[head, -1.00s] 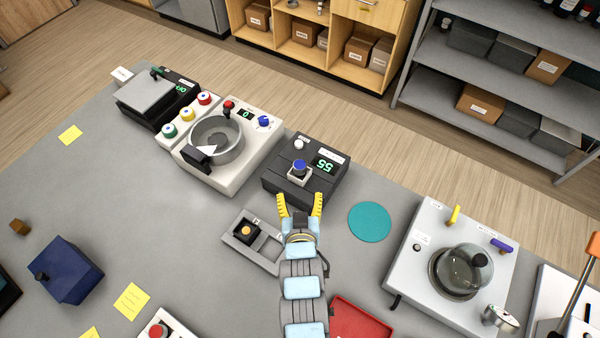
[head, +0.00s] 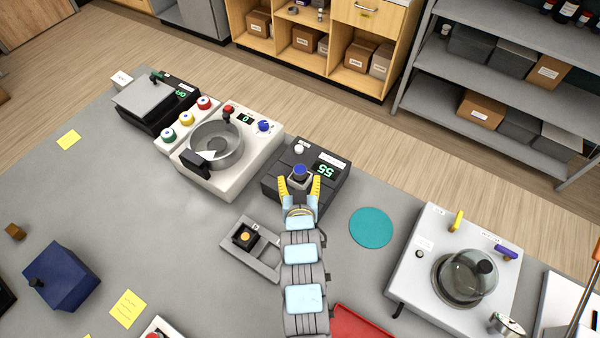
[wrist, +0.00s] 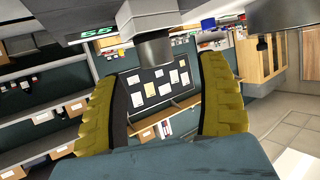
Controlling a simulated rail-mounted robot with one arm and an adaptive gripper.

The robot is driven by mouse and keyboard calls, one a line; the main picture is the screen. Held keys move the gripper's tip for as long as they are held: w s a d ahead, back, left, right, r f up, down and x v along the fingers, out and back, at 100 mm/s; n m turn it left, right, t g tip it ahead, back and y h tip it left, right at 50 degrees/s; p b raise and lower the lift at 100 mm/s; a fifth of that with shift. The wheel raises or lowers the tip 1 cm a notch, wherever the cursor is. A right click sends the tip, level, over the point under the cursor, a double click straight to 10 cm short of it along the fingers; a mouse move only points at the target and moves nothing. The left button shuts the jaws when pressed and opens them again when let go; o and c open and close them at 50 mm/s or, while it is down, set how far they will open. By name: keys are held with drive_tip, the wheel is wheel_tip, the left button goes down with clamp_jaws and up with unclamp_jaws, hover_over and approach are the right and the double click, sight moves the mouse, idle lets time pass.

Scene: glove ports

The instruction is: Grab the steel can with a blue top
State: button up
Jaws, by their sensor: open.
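The steel can with a blue top (head: 300,171) stands on the dark device with the green "55" display (head: 333,187). My gripper (head: 300,187) is open, with its two yellow fingers apart, just at the near side of the can. In the head view the fingertips flank the can's near edge; I cannot tell whether they touch it. In the wrist view a grey cylinder (wrist: 154,48), apparently the can's body, shows ahead between the open fingers (wrist: 163,68).
Left of the device stands a white machine with a steel bowl (head: 215,146). A slotted grey holder (head: 233,245) lies close left of my arm. A teal disc (head: 371,228) and a white unit with a glass vessel (head: 465,275) are to the right. A red tray (head: 365,325) is at the front.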

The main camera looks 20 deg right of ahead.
sight(300, 173)
drive_tip(key=shift+d+p+x, duration=0.2)
drive_tip(key=shift+p+x, duration=0.25)
drive_tip(key=shift+x, duration=2.05)
drive_tip(key=shift+s, duration=0.1)
clamp_jaws()
